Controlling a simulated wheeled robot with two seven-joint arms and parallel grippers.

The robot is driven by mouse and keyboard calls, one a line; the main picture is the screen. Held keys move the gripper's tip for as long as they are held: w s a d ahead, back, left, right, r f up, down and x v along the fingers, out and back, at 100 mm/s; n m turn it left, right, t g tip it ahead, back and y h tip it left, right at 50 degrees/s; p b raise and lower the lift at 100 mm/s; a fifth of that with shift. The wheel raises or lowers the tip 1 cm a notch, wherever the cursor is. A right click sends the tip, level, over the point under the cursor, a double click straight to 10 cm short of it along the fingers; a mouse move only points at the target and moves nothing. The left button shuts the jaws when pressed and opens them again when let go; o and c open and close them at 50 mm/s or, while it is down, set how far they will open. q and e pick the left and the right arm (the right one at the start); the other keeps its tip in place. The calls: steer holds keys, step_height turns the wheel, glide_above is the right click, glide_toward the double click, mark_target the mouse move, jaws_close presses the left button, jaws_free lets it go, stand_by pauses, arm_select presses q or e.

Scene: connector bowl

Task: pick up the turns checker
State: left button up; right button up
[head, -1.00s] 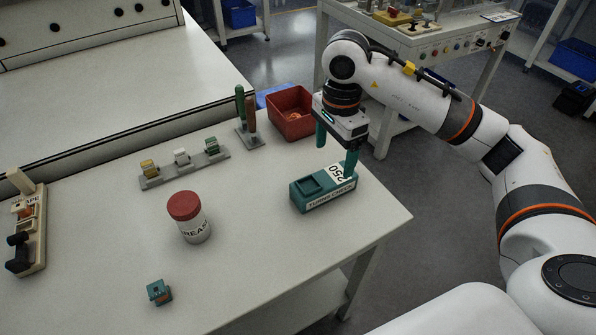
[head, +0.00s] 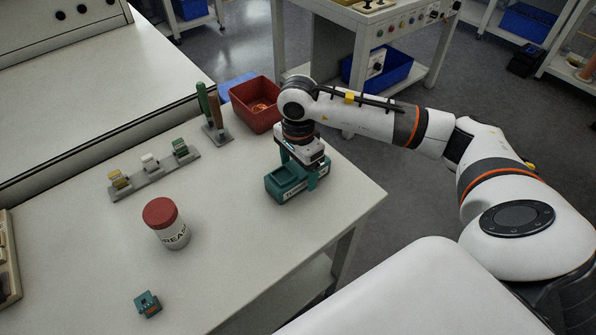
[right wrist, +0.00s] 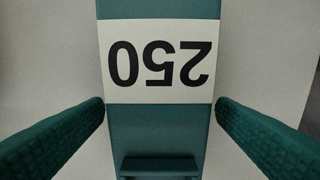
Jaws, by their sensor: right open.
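The turns checker (head: 277,188) is a teal box with a recessed top and a white label on its front. It sits on the table near its right edge. My right gripper (head: 300,170) points down over the right part of the box. In the right wrist view the checker (right wrist: 159,120) shows a white "250" label, upside down. The hand hides part of the box in the head view. My left gripper is not in view.
A red bin (head: 255,104) stands behind the checker. A red-lidded grease jar (head: 166,222) stands to the left, with a small teal block (head: 147,304) nearer. A grey rack (head: 153,175) holds several connectors. The table around the checker's front is clear.

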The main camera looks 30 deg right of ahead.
steer(key=shift+f, duration=0.7)
steer(key=shift+r, duration=0.1)
steer(key=c, duration=1.2)
